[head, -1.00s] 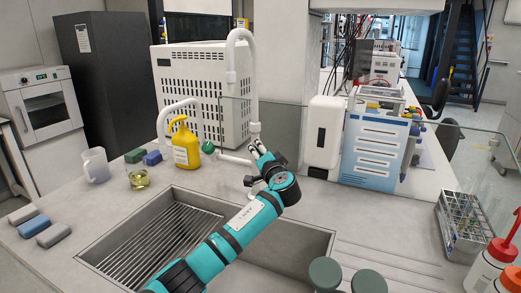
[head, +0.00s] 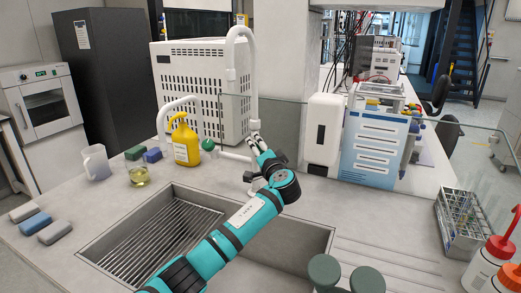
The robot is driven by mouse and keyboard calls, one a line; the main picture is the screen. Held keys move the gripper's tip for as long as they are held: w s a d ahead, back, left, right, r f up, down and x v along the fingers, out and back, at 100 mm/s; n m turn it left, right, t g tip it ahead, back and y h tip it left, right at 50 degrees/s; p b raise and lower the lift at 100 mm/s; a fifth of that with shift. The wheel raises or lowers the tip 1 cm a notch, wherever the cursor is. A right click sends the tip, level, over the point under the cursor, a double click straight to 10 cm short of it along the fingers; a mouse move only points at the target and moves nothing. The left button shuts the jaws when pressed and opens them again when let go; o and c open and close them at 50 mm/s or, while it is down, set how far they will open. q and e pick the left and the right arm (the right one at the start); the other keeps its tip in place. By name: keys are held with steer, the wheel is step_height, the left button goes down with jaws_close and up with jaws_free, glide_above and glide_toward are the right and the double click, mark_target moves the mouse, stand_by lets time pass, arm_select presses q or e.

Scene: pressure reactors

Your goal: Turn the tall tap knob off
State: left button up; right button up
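The tall tap (head: 231,58) is a white gooseneck pipe rising behind the sink, its spout bent over to the left. A green round knob (head: 208,145) sits at the left end of a white horizontal fitting (head: 235,156) by the tap's foot. I cannot tell which tap this knob serves. My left gripper (head: 254,136) is at the lower part of the tall tap, right of the green knob and apart from it. Its fingers point away from me and overlap the tap's foot, so contact and finger opening are unclear. My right gripper is out of view.
A shorter white tap (head: 175,106) stands left, beside a yellow bottle (head: 184,142). The sink (head: 95,252) lies under my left arm. A glass screen (head: 285,118) stands behind the taps. A white dispenser (head: 321,135) and tube rack (head: 462,225) are to the right.

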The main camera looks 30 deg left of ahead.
arm_select(q)
steer(key=shift+s+d, duration=0.1)
steer(key=v, duration=1.1)
steer(key=shift+s+d, duration=0.25)
